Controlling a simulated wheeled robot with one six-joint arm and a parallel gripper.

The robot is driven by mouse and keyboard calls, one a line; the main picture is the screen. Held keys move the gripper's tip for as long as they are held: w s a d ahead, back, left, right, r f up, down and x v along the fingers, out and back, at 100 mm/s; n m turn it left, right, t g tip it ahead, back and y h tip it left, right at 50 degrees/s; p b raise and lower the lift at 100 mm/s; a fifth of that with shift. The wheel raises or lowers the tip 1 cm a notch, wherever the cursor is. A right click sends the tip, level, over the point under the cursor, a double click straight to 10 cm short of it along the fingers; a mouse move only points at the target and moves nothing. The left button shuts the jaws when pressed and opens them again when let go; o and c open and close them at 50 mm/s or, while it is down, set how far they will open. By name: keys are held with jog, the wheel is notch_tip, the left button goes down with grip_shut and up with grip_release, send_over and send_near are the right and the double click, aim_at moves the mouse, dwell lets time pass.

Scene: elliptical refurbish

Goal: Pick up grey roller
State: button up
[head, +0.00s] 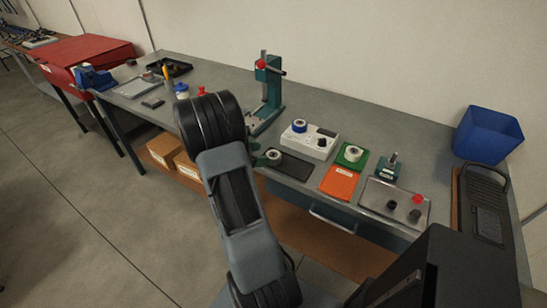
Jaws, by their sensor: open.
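A pale grey roller-like ring (273,157) stands at the bench's front edge, just right of my arm, beside a small dark green part. A second pale ring (353,153) sits on a green pad (343,162) farther right. I cannot tell for certain which is the grey roller. My arm rises through the middle of the head view and covers part of the bench. My gripper is not visible; its jaws appear hidden behind the arm.
The grey bench (400,130) holds a teal press (267,90), a white device (310,143) with a blue ring, a black mat (292,167), an orange pad (339,182) and a metal tray (380,205). A blue bin (488,135) stands at right.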

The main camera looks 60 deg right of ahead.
aim_at(276, 155)
jog(key=shift+p+x, duration=0.4)
jog(key=shift+x, duration=2.3)
jog(key=shift+s+a+f, duration=0.15)
jog(key=shift+c, duration=0.2)
jog(key=c, duration=0.7)
